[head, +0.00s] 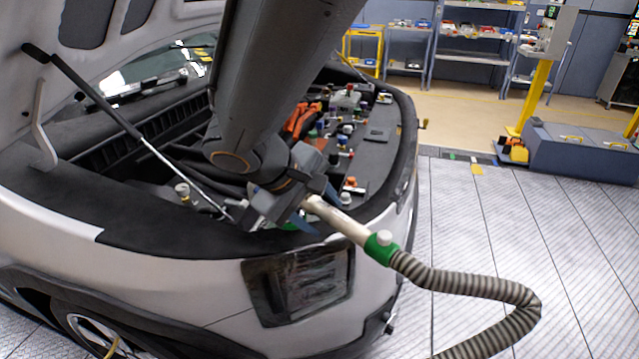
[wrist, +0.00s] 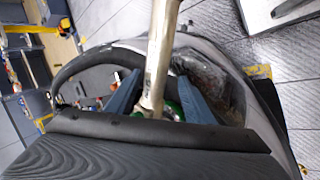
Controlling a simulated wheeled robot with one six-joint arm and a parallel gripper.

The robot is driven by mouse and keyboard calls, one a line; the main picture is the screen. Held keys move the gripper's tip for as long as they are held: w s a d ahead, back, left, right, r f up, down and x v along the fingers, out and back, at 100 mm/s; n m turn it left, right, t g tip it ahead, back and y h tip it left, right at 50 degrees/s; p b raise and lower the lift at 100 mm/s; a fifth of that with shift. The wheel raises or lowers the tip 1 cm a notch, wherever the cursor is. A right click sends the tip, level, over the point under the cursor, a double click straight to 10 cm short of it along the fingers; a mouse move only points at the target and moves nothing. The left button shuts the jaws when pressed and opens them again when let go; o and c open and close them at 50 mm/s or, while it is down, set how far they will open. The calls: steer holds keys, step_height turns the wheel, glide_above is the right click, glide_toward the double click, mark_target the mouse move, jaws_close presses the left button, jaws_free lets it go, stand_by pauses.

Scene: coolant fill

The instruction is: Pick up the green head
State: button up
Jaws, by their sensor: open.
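The filling piece is a pale metal tube (head: 338,219) with a green collar (head: 380,248) and a white knob at its hose end. A bit of green (head: 290,226) also shows under my gripper at the car's front edge, mostly hidden. My gripper (head: 318,207) has blue fingers and is open, at the tube's upper left end. In the wrist view the tube (wrist: 160,55) runs between the spread fingers of my gripper (wrist: 160,92). Green (wrist: 175,112) shows low between them, partly hidden by the gripper body. I cannot tell whether a finger touches the tube.
A ribbed grey hose (head: 480,288) runs from the collar and curves down over the floor. The open engine bay (head: 378,150) with several caps and parts lies behind my gripper. The raised hood (head: 25,100) is at the left. Floor (head: 510,220) on the right is free.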

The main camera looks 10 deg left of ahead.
steer(key=shift+w+r+p+x, duration=0.15)
steer(key=shift+p+x, duration=0.3)
steer(key=shift+x, duration=0.9)
steer(key=shift+w+r+p+x, duration=0.15)
steer(key=shift+p+x, duration=0.25)
steer(key=shift+x, duration=0.9)
steer(key=shift+d+f, duration=0.1)
jaws_close()
steer(key=shift+w, duration=0.1)
